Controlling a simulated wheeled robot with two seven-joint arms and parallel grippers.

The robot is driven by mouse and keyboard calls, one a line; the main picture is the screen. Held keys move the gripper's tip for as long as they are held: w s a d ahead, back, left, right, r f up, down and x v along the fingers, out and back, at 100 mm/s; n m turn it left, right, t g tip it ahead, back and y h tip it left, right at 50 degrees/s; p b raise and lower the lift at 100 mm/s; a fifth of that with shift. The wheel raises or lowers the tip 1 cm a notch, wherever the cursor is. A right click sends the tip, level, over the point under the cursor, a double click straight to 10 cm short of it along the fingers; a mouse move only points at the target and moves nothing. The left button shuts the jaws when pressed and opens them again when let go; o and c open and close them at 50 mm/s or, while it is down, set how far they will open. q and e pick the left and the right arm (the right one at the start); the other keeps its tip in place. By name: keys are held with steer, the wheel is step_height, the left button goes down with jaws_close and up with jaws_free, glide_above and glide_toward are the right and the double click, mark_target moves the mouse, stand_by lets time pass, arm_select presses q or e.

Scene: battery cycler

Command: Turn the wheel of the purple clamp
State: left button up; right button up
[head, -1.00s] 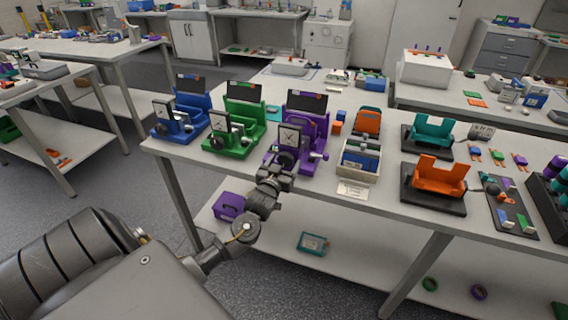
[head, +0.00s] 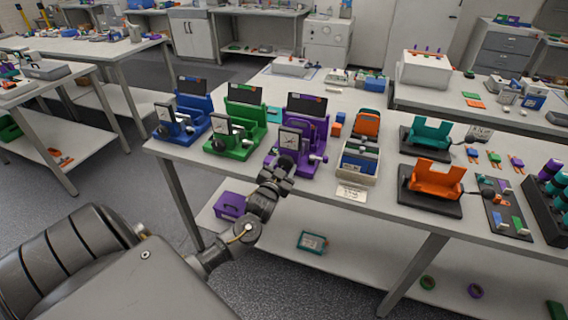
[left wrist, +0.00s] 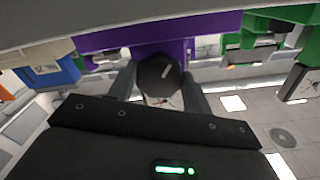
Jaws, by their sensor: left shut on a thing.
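The purple clamp (head: 310,128) stands near the front edge of the table, with a dial on its front and a dark panel at its back. Its dark wheel (left wrist: 158,76) is between the two fingers of my left gripper (left wrist: 160,90) in the left wrist view, and the gripper is shut on it. The wheel carries a light mark. In the head view my left gripper (head: 279,178) reaches the clamp's front from below and hides part of the wheel. My right gripper is out of view.
A green clamp (head: 243,122) and a blue clamp (head: 190,115) stand to the left. A tray of cards (head: 357,166) and orange (head: 436,182) and teal holders (head: 432,134) are to the right. A lower shelf (head: 280,240) lies under the table.

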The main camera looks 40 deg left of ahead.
arm_select(q)
steer(key=o, duration=1)
steer(key=shift+c, duration=0.2)
steer(key=b+v, duration=0.2)
steer(key=v, duration=0.8)
steer(key=shift+s+d, duration=0.2)
steer(key=shift+s, duration=0.15)
